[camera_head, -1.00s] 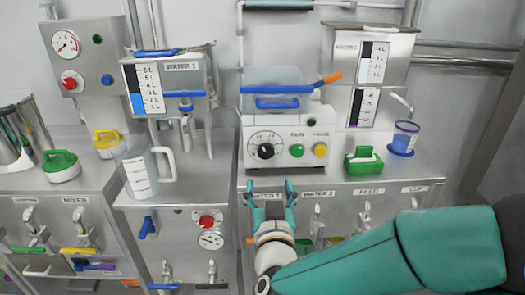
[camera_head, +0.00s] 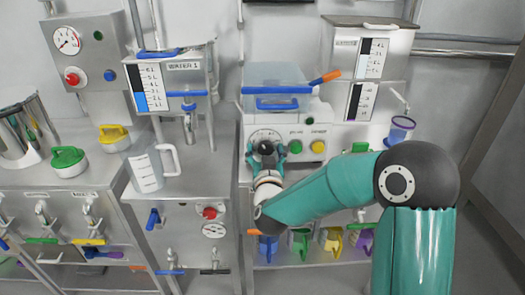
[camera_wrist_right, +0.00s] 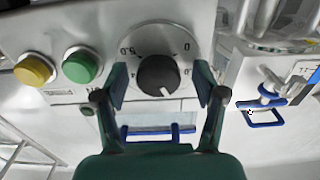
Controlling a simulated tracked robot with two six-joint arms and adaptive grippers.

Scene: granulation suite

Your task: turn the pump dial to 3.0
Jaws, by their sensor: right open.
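The pump dial (camera_head: 266,147) is a black knob on a round white scale, on the front of the white pump box (camera_head: 301,120). In the right wrist view the dial (camera_wrist_right: 158,75) stands between and beyond my open fingers, with a gap on both sides. My right gripper (camera_head: 266,156) is open in front of the dial, its teal fingers either side of it in the head view. The right gripper also shows in the wrist view (camera_wrist_right: 160,92). Part of the scale is hidden in the head view. I cannot read the exact setting. My left gripper is not in view.
A green button (camera_head: 296,146) and a yellow button (camera_head: 318,147) sit right of the dial. A clear blue-rimmed hopper (camera_head: 277,80) tops the pump. A clear jug (camera_head: 145,170) stands on the left bench. Colored containers (camera_head: 300,240) sit on a low shelf below my arm.

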